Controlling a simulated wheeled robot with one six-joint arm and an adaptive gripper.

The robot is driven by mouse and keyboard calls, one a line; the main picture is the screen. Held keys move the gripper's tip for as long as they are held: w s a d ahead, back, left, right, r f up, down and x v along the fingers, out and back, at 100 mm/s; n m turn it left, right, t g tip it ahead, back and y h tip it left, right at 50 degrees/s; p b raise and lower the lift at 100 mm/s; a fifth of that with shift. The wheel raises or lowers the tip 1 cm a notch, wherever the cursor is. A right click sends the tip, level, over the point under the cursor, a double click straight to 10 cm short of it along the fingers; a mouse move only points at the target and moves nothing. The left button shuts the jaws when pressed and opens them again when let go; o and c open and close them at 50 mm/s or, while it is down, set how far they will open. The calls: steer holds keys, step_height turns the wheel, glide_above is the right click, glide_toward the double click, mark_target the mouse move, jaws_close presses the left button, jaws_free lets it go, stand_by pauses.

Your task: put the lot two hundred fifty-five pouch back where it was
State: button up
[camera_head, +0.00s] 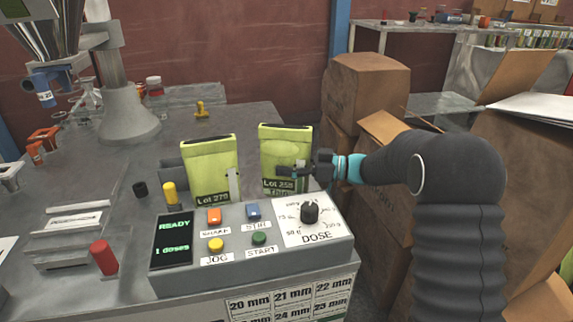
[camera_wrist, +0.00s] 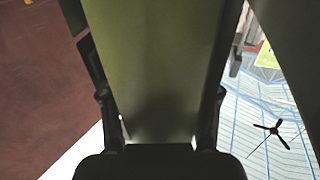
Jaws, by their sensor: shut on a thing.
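The lot 255 pouch (camera_head: 284,150) is yellow-green with a dark top edge and a black label, which I read as Lot 255 though the print is small. It stands upright behind the right part of the control panel. My gripper (camera_head: 296,172) reaches in from the right and is shut on it. In the wrist view the pouch (camera_wrist: 152,70) fills the space between my two fingers (camera_wrist: 158,120). A second similar pouch (camera_head: 209,168), labelled Lot 279, stands upright to its left, apart from it. The pouch's underside is hidden behind the panel.
The control panel (camera_head: 250,272), with buttons, a dose knob (camera_head: 310,211) and a READY display, is at the front of the bench. Cardboard boxes (camera_head: 367,90) stand close at right. A red cylinder (camera_head: 103,257) and the filler's stand (camera_head: 128,122) are at left.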

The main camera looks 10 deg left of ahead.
steer(key=shift+f, duration=0.5)
steer(key=shift+s+f, duration=0.1)
steer(key=shift+f, duration=0.15)
steer(key=o, duration=1.4)
steer(key=shift+f, duration=0.2)
steer(key=shift+r, duration=0.55)
steer(key=d, duration=1.2)
steer(key=shift+w+r, duration=0.4)
